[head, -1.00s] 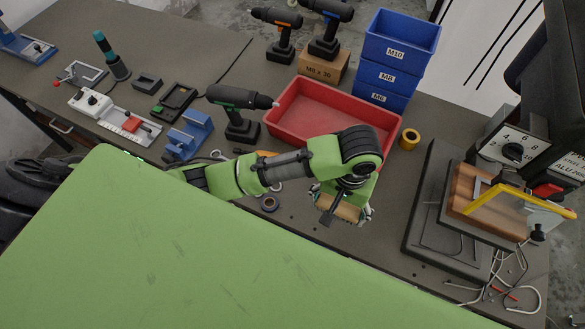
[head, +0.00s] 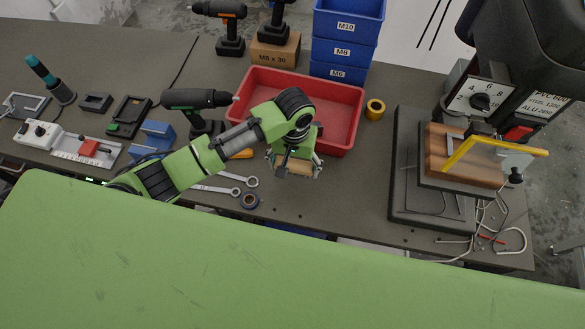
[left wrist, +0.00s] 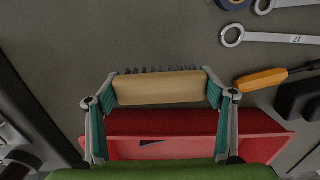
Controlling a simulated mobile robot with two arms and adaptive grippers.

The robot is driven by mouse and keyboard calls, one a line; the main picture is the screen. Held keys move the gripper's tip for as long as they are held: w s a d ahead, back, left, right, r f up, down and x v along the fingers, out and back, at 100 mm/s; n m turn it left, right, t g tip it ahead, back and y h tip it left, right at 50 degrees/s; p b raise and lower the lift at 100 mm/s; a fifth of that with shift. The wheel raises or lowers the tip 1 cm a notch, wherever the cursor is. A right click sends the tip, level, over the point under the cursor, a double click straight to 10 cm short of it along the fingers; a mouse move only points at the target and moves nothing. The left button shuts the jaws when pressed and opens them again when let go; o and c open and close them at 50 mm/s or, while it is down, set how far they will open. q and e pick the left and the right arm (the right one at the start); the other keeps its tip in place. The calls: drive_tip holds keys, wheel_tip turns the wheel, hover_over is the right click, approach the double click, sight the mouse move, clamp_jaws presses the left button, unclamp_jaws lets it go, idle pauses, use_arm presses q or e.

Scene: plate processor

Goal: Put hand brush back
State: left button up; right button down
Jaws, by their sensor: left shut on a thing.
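The hand brush shows in the left wrist view as a pale wooden block (left wrist: 160,88) with dark bristles along its far edge. My left gripper (left wrist: 158,92) is shut on the brush, with one finger at each end of the block. In the head view, my left gripper (head: 294,170) holds the brush above the table, just in front of the red tray (head: 345,138); the arm hides much of it. The red tray also shows in the left wrist view (left wrist: 262,145), partly behind the gripper. My right gripper is not in view.
Two wrenches (head: 215,190), a blue tape roll (head: 250,200) and a black drill (head: 195,105) lie left of the gripper. A yellow roll (head: 375,109) and a drill press base (head: 408,185) stand to the right. Blue bins (head: 345,50) are behind. The table between tray and press is mostly clear.

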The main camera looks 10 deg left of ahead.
sight(293, 161)
use_arm(q)
drive_tip(key=shift+w+a+f, duration=0.15)
drive_tip(key=shift+w+f, duration=0.2)
drive_tip(key=shift+f, duration=0.1)
wheel_tip(293, 161, down, 3)
drive_tip(key=shift+w+a+f, duration=0.1)
drive_tip(key=shift+w, duration=0.05)
drive_tip(key=shift+f, duration=0.1)
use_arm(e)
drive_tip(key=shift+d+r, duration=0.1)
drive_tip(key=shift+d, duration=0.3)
use_arm(q)
drive_tip(key=shift+f, duration=0.2)
drive_tip(key=o, duration=1.1)
drive_tip(key=shift+c, duration=0.2)
drive_tip(key=shift+r, duration=0.1)
wheel_tip(293, 161, up, 12)
drive_tip(key=shift+r+b, duration=0.1)
drive_tip(key=shift+b, duration=0.25)
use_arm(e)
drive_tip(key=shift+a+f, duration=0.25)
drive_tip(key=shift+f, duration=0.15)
